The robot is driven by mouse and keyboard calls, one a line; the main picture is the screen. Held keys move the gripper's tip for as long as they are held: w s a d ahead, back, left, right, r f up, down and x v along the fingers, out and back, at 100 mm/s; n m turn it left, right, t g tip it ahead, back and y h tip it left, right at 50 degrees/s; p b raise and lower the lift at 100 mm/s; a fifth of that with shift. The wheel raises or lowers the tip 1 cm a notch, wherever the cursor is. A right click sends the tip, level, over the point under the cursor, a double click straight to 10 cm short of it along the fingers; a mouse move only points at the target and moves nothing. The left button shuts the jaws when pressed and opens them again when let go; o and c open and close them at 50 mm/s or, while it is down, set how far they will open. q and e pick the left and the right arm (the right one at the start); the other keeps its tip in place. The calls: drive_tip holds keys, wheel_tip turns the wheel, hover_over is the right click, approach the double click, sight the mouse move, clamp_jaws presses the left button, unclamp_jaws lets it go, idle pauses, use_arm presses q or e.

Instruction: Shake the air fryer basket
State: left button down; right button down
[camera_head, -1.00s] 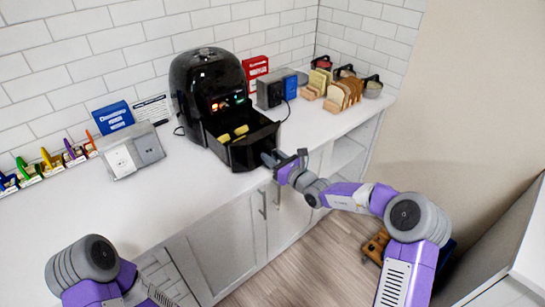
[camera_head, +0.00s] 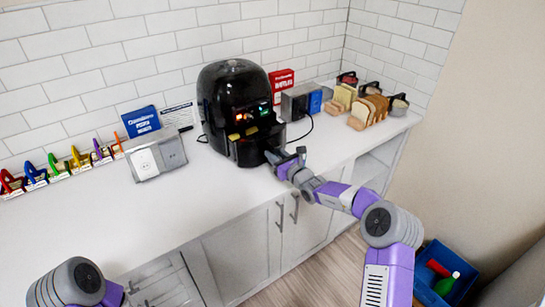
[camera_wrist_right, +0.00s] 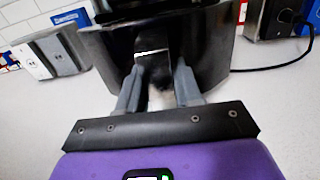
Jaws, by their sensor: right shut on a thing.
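The black air fryer (camera_head: 232,88) stands on the white counter against the tiled wall, its front display lit. Its basket (camera_head: 249,153) is mostly inside the body, with a narrow opening above its front edge. A little yellow food (camera_head: 240,134) shows in that opening. My right gripper (camera_head: 274,158) is at the basket's front, shut on its handle. In the right wrist view, both fingers (camera_wrist_right: 158,88) close around the handle in front of the dark basket front (camera_wrist_right: 212,48).
A grey-white box (camera_head: 156,153) and a blue box (camera_head: 141,121) stand left of the fryer. A toaster (camera_head: 298,101), red box (camera_head: 281,86) and bread slices (camera_head: 371,108) stand to the right. The counter's left front is clear. A blue bin (camera_head: 446,272) is on the floor.

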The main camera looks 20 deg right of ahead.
drive_tip(key=c, duration=0.8)
unclamp_jaws()
drive_tip(key=shift+c, duration=0.2)
drive_tip(key=shift+p+v, duration=0.35)
drive_tip(key=shift+v, duration=3.5)
